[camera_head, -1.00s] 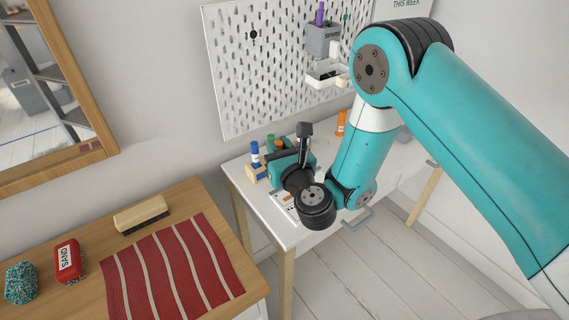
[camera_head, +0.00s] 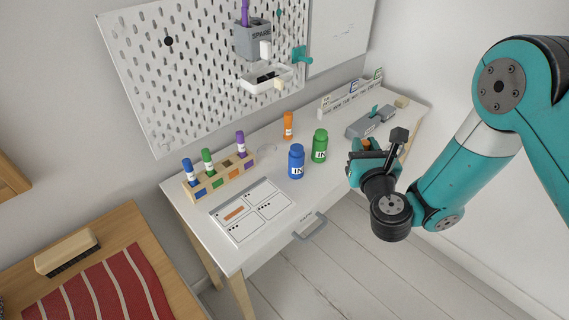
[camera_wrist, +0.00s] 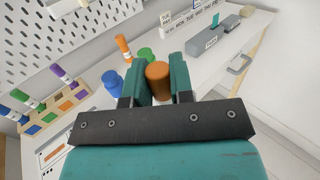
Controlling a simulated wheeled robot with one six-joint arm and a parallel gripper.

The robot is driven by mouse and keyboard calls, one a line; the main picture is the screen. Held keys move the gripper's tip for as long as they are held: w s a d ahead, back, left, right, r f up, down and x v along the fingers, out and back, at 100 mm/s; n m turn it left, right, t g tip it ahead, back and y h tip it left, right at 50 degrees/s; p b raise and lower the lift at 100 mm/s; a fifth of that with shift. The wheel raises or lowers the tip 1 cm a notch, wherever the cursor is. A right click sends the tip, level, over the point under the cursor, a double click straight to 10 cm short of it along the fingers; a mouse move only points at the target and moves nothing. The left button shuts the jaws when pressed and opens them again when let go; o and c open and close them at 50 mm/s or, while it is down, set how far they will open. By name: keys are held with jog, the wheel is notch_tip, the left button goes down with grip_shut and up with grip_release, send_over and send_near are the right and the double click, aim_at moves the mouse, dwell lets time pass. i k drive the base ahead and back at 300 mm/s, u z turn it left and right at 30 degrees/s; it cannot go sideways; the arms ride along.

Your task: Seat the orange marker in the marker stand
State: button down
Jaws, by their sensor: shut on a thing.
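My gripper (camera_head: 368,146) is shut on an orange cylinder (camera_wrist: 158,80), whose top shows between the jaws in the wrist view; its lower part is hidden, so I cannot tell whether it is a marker. A slim orange marker-like stick (camera_head: 288,125) with a white band stands upright on the desk, left of my gripper; it also shows in the wrist view (camera_wrist: 123,46). The wooden marker stand (camera_head: 217,183) is at the desk's left, well apart from my gripper. It holds a blue marker (camera_head: 188,171), a green marker (camera_head: 207,160) and a purple marker (camera_head: 240,142). An orange patch marks the gap between green and purple.
A blue bottle (camera_head: 296,162) and a green bottle (camera_head: 320,146) stand between the stand and my gripper. A printed sheet (camera_head: 252,209) lies in front of the stand. A grey box (camera_head: 370,122) and a day-labelled rack (camera_head: 349,98) are at the right. The pegboard (camera_head: 190,75) rises behind.

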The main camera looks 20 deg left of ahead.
aim_at(232, 174)
jog(key=z, duration=0.35)
jog(key=k, duration=0.7)
jog(key=u, duration=1.4)
jog(key=k, duration=0.6)
jog(key=z, duration=0.55)
jog(key=i, duration=1.5)
jog(key=u, duration=0.8)
